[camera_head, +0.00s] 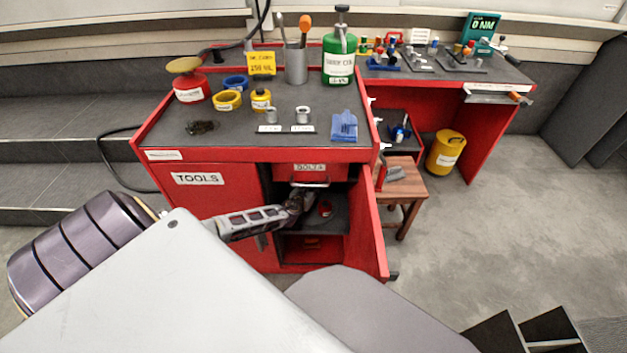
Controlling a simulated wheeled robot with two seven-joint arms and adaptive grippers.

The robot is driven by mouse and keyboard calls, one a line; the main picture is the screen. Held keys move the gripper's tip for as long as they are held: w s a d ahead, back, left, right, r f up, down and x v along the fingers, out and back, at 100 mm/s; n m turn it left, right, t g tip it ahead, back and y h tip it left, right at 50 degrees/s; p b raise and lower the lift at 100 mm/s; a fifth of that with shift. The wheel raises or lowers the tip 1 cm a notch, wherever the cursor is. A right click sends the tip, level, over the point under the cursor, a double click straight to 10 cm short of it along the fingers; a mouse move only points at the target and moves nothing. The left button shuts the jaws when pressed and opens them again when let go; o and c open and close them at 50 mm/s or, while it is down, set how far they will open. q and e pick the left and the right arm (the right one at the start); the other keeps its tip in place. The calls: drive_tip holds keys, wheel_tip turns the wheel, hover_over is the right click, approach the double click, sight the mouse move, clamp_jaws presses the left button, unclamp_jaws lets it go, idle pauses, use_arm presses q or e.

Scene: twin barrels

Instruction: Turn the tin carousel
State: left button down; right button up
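No carousel can be made out clearly. The red cabinet (222,214) stands open, and its door (370,225) is swung out to the right. Inside, a red tin (325,209) sits on a dark shelf (335,225); I cannot tell whether this shelf is the carousel. My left arm reaches in from the left, and my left gripper (298,203) is at the cabinet opening, just left of the red tin. The gripper is small and dark here, so its fingers and any contact are unclear. My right gripper is out of view.
A drawer marked BOLTS (310,174) is above the opening. A wooden stool (402,187) and a yellow can (445,152) stand to the right. The floor (510,230) there is clear.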

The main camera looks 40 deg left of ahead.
use_arm(q)
drive_tip(key=c, duration=1.2)
unclamp_jaws()
drive_tip(key=shift+s, duration=0.15)
drive_tip(key=shift+v, duration=5.9)
drive_tip(key=shift+o, duration=0.2)
